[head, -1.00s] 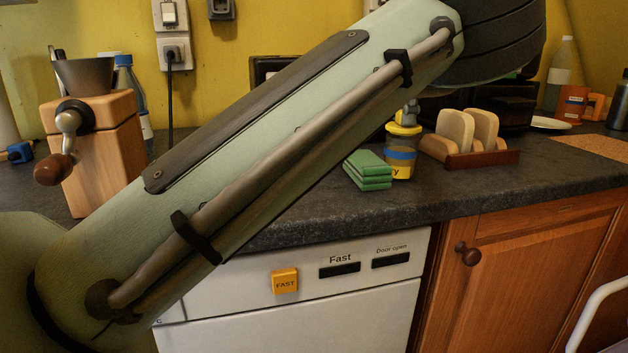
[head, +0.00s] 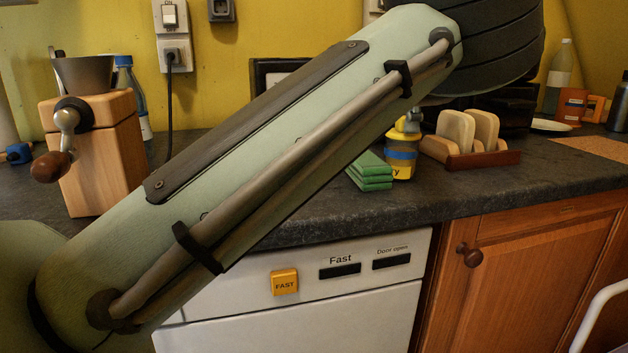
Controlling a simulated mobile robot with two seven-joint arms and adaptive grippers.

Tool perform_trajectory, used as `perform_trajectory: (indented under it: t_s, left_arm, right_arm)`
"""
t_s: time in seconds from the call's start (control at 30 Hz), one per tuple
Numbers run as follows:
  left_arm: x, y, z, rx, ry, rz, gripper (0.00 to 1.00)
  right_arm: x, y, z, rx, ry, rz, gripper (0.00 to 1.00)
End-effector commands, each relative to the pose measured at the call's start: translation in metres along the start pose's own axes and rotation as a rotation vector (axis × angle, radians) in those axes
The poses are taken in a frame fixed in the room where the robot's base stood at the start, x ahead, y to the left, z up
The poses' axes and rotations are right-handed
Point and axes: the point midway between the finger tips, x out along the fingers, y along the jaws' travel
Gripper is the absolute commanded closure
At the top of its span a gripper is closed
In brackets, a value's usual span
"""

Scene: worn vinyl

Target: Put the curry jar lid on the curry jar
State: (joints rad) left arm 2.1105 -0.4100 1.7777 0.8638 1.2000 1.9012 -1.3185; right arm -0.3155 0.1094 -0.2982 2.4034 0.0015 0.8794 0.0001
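The curry jar (head: 400,155) stands on the dark worktop, just right of my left forearm. It has a blue band and a yellow label of which only a "y" shows. A yellow piece at the jar's top, probably the lid (head: 403,137), is partly covered by my arm; I cannot tell whether it is seated or held just above. A small part of my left gripper (head: 410,121) shows directly above it. Its fingers are mostly hidden behind my arm, so their opening does not show. My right gripper is not in view.
Green sponges (head: 370,170) lie close left of the jar. A wooden rack with toast-like slices (head: 468,150) stands close right. A wooden grinder (head: 95,150) is at the left. An orange mug (head: 572,105) and bottles stand at the back right. The worktop's front right is clear.

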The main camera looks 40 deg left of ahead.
Motion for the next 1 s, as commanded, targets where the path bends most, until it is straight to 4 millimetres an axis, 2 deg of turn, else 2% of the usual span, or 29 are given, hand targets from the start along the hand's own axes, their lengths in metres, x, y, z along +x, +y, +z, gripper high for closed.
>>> perform_trajectory:
  t_s: [0.57,1.0]
  left_arm:
    - [-0.001,0.0,0.0,0.0,0.0,0.0,0.55]
    - [-0.017,0.0,0.0,0.0,0.0,0.0,0.55]
  right_arm:
    - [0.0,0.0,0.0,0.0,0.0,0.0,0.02]
    - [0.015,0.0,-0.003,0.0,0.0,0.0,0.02]
